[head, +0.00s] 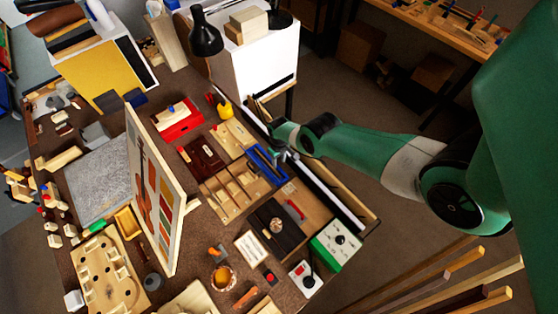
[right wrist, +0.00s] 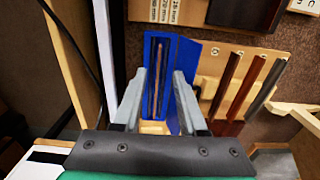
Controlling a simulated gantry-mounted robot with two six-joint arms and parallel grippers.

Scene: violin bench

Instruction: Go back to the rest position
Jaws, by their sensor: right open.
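My right arm comes in from the right in the head view, and its gripper (head: 282,152) is over the bench beside a narrow blue case (head: 264,166). In the right wrist view the two grey fingers of this gripper (right wrist: 158,92) are spread apart. The blue case (right wrist: 186,72) lies beyond and between them, with a long thin dark item (right wrist: 158,68) inside it. Nothing is held between the fingers. I cannot tell whether a finger touches the case. My left gripper is in neither view.
Wooden trays (head: 230,190) lie beside the case. A green control box (head: 336,243) stands at the bench's front right. An upright panel with coloured patches (head: 153,195) stands mid-bench. A white cabinet (head: 262,68) with a black lamp (head: 206,38) is behind my right gripper.

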